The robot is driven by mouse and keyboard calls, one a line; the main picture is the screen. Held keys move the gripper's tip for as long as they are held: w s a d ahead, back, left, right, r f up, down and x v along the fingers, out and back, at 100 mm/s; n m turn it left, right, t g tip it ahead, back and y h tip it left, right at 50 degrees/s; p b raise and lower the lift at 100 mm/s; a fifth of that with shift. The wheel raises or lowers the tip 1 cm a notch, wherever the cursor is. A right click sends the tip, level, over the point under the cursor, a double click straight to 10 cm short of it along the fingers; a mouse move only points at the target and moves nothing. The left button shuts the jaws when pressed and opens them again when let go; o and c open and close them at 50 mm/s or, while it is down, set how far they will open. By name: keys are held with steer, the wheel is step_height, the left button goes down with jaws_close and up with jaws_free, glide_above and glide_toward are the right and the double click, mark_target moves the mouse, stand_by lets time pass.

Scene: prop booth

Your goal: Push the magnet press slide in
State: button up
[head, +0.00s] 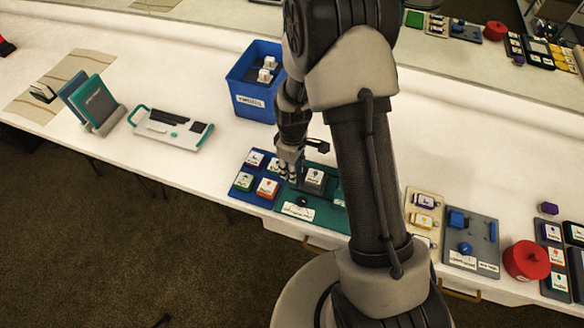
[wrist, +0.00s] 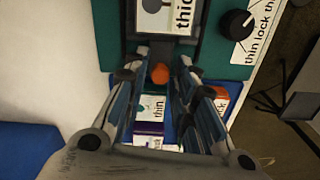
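The magnet press is a teal board (head: 318,213) with a dark grey block (head: 314,180) that carries a picture card. In the wrist view the card (wrist: 183,18) reads "thick", and a black dial (wrist: 236,23) sits beside a label strip. A small orange knob (wrist: 160,73) shows just in front of the block, probably the slide's handle; the slide itself is mostly hidden. My gripper (wrist: 162,62) is open, with its fingers apart on both sides of the orange knob. In the head view my gripper (head: 290,170) is low over the board, left of the block.
A blue tray (head: 239,190) with several labelled blocks adjoins the board on the left. A blue bin (head: 240,97) stands behind it. A white and teal device (head: 172,130) lies farther left. Other props and a red pot (head: 526,260) are on the right.

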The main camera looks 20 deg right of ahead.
mark_target(322, 179)
jaws_close()
stand_by(0.4)
steer(key=s+d, duration=0.1)
steer(key=d, duration=0.1)
steer(key=s+d, duration=0.2)
steer(key=d, duration=0.1)
steer(key=s+d, duration=0.2)
steer(key=shift+s+d, duration=0.2)
steer(key=shift+s, duration=0.05)
steer(key=shift+o, duration=0.5)
jaws_free()
steer(key=shift+d, duration=0.2)
steer(key=shift+o, duration=1.3)
steer(key=shift+a, duration=0.1)
